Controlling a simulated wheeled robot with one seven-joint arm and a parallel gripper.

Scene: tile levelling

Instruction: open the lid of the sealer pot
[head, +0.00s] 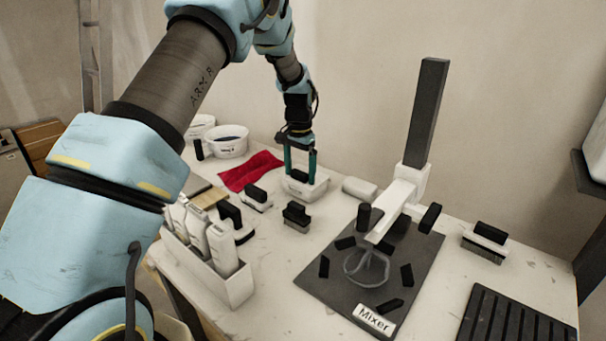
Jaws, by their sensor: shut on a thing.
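A low white pot (306,191) with a small dark label on its front stands on the table near the back; I take it to be the sealer pot, but the label is too small to read. My gripper (301,176) points down at the pot's top from above, its teal fingers reaching the lid area. I cannot tell whether the lid is seated or lifted.
White tubs (226,142) stand back left, beside a red cloth (251,171). Black-handled tools (297,217) and a bottle rack (232,286) lie nearer. The tall mixer (418,180) stands right on a dark mat. A white roll (360,188) lies just right of the pot.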

